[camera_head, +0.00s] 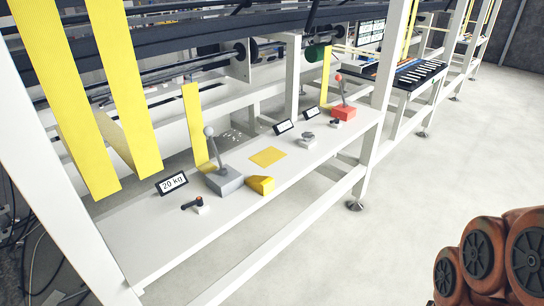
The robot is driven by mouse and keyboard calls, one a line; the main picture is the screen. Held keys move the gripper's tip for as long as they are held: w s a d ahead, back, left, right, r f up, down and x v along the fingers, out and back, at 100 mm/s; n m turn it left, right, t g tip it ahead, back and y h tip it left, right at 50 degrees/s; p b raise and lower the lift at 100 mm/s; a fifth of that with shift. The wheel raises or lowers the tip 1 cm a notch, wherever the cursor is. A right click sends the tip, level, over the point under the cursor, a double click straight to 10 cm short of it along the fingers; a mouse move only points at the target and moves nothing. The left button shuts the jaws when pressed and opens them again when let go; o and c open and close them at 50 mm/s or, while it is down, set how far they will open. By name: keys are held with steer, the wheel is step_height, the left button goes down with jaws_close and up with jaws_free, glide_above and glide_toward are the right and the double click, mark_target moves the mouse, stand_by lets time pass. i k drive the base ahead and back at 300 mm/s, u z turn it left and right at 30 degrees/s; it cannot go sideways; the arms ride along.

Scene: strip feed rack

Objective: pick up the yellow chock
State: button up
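The yellow chock (261,185) is a small wedge-like block on the white shelf (160,237). It sits near the shelf's front edge, just right of a grey lever box (222,181). I cannot tell whether it touches the box. A flat yellow square (268,156) lies behind it on the shelf, a little to the right. My gripper is not in view.
A "20 kg" sign (172,184) and a small black-handled clamp (198,205) stand left of the lever box. Further right are a round grey knob (308,139) and a red lever box (343,112). White posts and hanging yellow strips (125,85) surround the shelf.

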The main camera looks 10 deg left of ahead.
mark_target(264, 185)
steer(key=i, duration=1.65)
steer(key=u, duration=3.15)
